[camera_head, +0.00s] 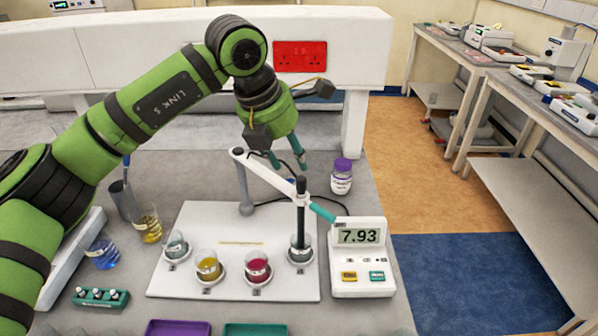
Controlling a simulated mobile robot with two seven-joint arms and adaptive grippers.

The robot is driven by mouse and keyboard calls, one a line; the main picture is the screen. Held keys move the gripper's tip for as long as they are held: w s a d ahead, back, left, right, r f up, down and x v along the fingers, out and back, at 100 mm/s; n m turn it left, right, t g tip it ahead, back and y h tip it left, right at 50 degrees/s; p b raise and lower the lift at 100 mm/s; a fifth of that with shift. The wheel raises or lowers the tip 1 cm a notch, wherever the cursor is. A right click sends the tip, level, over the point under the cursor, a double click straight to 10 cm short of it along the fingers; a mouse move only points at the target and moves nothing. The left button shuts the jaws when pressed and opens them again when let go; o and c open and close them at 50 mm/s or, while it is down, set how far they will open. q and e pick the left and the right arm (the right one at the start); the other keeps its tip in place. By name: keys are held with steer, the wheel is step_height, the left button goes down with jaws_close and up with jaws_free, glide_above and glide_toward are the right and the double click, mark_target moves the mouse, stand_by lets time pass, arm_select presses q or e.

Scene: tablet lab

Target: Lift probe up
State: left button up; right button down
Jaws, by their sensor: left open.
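The black probe (301,208) stands upright with its lower end in a small beaker (300,250) at the right of the white board. It is held near its top by the white arm (268,175) of a grey stand. A cable runs from the probe's area to the meter (359,259), which reads 7.93. My left gripper (287,160) is open and empty, fingers pointing down. In the picture its tips show just above the white arm and the probe's top; how far apart in depth I cannot tell. My right gripper is out of view.
The white board (228,287) also holds beakers with grey, yellow (208,267) and red (257,267) liquid. A purple-capped bottle (341,180) stands behind the meter. Yellow (149,226) and blue (103,252) beakers and a green vial rack (100,297) are at left.

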mark_target(301, 177)
arm_select(q)
steer(key=p+x, duration=0.3)
steer(key=x, duration=0.3)
steer(key=shift+d+f, duration=0.1)
steer(key=shift+f, duration=0.3)
jaws_close()
steer(key=shift+r, duration=0.15)
